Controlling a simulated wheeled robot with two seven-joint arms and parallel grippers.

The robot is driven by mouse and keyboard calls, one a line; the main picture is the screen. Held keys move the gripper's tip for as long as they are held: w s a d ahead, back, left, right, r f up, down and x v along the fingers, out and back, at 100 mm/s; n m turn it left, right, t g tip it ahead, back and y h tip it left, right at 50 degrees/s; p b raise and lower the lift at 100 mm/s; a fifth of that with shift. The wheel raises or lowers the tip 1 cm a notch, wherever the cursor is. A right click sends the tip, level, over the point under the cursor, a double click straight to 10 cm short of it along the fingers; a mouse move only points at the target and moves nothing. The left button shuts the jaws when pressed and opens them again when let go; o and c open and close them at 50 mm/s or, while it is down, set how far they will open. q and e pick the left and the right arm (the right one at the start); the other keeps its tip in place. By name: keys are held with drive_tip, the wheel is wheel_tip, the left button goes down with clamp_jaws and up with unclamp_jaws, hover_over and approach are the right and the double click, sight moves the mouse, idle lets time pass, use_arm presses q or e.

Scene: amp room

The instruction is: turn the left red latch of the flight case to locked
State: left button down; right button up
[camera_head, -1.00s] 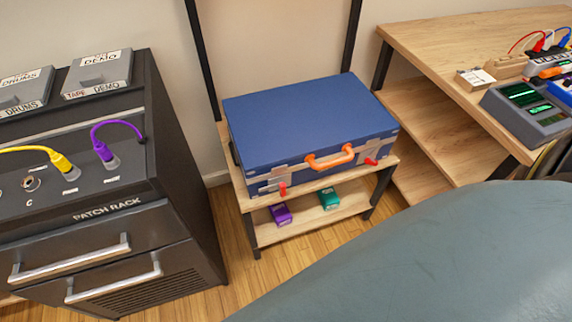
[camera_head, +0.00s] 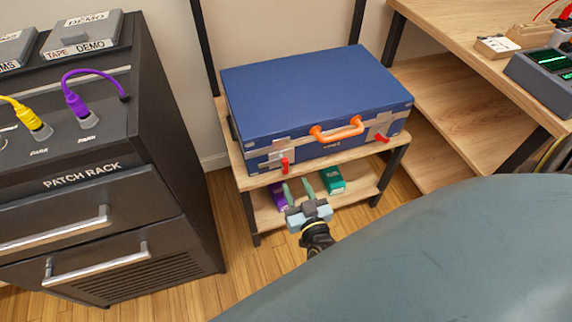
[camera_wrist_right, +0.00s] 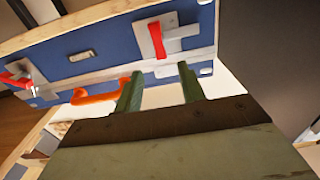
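The blue flight case (camera_head: 310,95) lies shut on a wooden shelf stand, its latched front facing me. The left red latch (camera_head: 285,165) hangs roughly vertical on its metal plate, and shows upright in the right wrist view (camera_wrist_right: 157,40). The other red latch (camera_head: 382,138) lies more sideways; it also shows in the wrist view (camera_wrist_right: 14,80). The orange handle (camera_head: 338,129) is between them. My right gripper (camera_head: 298,190) is open and empty, below and apart from the left latch. Its green fingers point toward the case in the wrist view (camera_wrist_right: 160,75). My left gripper is out of view.
A purple box (camera_head: 279,196) and a green box (camera_head: 332,180) sit on the stand's lower shelf (camera_head: 357,195), close to my right gripper. The black patch rack (camera_head: 160,130) stands left. A wooden desk (camera_head: 450,30) stands right.

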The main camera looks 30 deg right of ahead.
sight(286, 165)
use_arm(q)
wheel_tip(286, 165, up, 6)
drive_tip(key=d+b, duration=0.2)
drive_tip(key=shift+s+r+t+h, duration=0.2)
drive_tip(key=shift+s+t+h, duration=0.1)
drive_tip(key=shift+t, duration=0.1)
use_arm(e)
drive_tip(key=x, duration=0.9)
drive_tip(key=shift+c, duration=0.3)
clamp_jaws()
